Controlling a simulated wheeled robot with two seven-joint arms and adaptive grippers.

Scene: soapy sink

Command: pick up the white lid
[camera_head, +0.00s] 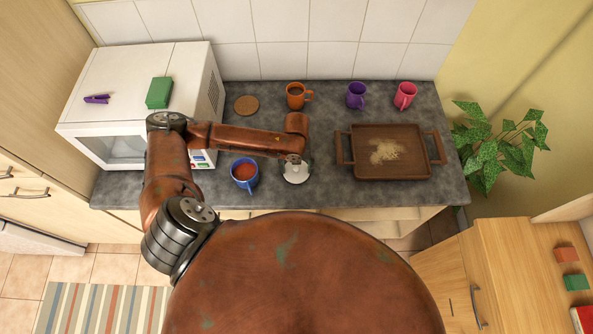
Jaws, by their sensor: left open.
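The white lid (296,177) is a small pale round thing on the grey counter, between the blue mug and the brown tray. My left arm reaches in over the counter from the left, and my left gripper (293,160) points down right over the lid. The gripper is open. It hides the far part of the lid, and I cannot tell whether its fingers touch it. My right gripper is not in view.
A blue mug (244,174) with reddish contents stands close left of the lid. The brown tray (427,170) with pale crumbs lies to the right. An orange mug (296,96), a purple mug (356,95), a pink mug (405,96) and a coaster (246,105) are behind. A microwave (120,97) stands left.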

